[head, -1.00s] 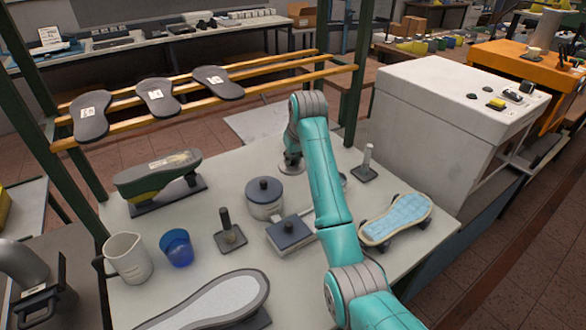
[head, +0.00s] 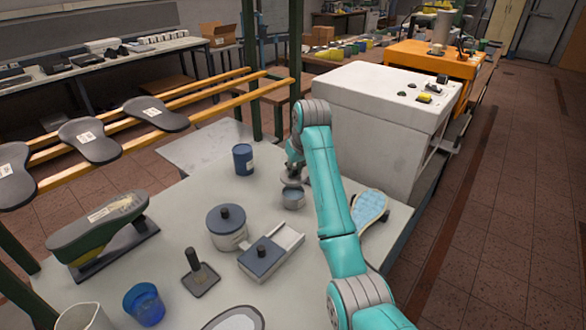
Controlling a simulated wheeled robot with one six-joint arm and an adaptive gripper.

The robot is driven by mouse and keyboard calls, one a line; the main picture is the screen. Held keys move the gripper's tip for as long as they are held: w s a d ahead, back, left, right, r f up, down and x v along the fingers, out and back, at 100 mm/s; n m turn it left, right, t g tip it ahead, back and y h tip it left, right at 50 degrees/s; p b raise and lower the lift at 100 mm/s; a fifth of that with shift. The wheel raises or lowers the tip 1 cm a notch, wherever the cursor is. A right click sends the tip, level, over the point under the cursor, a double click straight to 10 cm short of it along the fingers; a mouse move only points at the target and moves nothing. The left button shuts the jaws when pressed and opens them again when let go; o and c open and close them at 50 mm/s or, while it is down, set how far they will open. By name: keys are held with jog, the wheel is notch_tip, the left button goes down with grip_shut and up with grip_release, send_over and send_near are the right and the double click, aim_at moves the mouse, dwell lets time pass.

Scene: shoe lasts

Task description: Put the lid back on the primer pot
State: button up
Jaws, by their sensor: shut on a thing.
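My gripper (head: 293,174) is at the far end of the table, partly hidden by my forearm. It is shut on what looks like a flat grey round lid (head: 292,181), mostly hidden by the gripper. A small open grey-blue pot (head: 292,201), likely the primer pot, stands upright just in front of the gripper in the head view. The lid appears just behind and above its rim; the gap between them cannot be judged.
A blue can (head: 243,160) stands behind left. A lidded pot (head: 228,238) and a box with a blue lid (head: 262,258) stand nearer. A blue cup (head: 145,306) and a shoe on a stand (head: 95,232) are left. A blue-topped shoe form (head: 369,206) is right.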

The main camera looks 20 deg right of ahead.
jog(key=shift+f, duration=3)
jog(key=shift+f, duration=0.15)
jog(key=o, duration=1.4)
jog(key=shift+r, duration=3.5)
grip_shut()
jog(key=shift+f, duration=1)
